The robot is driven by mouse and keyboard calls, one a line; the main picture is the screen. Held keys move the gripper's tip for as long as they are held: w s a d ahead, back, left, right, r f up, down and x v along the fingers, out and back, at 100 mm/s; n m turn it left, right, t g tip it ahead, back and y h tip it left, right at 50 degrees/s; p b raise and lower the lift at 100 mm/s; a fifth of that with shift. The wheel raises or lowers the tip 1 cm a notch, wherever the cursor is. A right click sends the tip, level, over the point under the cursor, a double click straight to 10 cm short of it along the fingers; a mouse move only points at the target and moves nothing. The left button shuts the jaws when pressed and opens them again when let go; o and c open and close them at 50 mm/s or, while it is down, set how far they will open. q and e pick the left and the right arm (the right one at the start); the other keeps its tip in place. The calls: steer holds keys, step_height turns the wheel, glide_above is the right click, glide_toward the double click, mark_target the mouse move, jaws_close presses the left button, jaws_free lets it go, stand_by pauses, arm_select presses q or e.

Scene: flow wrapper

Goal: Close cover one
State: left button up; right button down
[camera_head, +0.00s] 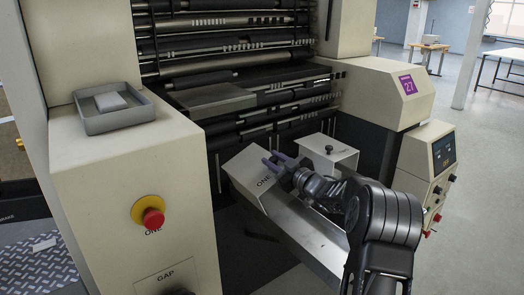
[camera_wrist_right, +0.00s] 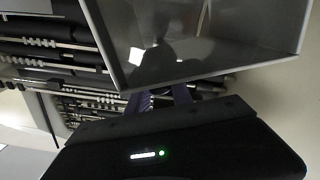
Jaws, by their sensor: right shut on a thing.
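Cover one (camera_head: 247,180) is the cream, box-like cover marked "ONE", below the machine's rollers in the head view. It sits tilted at the upper left end of a grey metal trough (camera_head: 305,235). My right gripper (camera_head: 273,163) is at the top of this cover, its fingers shut on it. The exact part held is hidden by the fingers. In the right wrist view the fingers (camera_wrist_right: 165,97) are partly hidden behind the dark gripper body, below a grey, box-like metal hollow (camera_wrist_right: 200,75). My left gripper is not in view.
A second cream cover (camera_head: 335,158) with a black knob stands just right of cover one. A cream cabinet with a red stop button (camera_head: 153,218) and a grey tray (camera_head: 120,122) is at left. A control panel (camera_head: 444,152) is at right. Open floor lies beyond it.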

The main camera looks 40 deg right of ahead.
steer(key=d+f+m, duration=0.1)
steer(key=d, duration=0.1)
steer(key=d+f+m+p, duration=0.1)
steer(key=d+m, duration=0.1)
steer(key=shift+s+d+f+p, duration=0.1)
steer(key=shift+f+p, duration=0.1)
steer(key=shift+p, duration=0.1)
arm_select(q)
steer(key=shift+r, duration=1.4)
arm_select(e)
steer(key=shift+d+f+m, duration=0.65)
steer(key=shift+m, duration=0.15)
steer(key=c, duration=1.2)
jaws_free()
steer(key=shift+d+f, duration=0.1)
steer(key=shift+f, duration=0.05)
steer(key=shift+o, duration=0.2)
steer(key=shift+s, duration=0.1)
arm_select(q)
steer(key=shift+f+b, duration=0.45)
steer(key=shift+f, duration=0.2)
arm_select(e)
steer(key=s, duration=0.7)
steer(key=shift+s, duration=0.3)
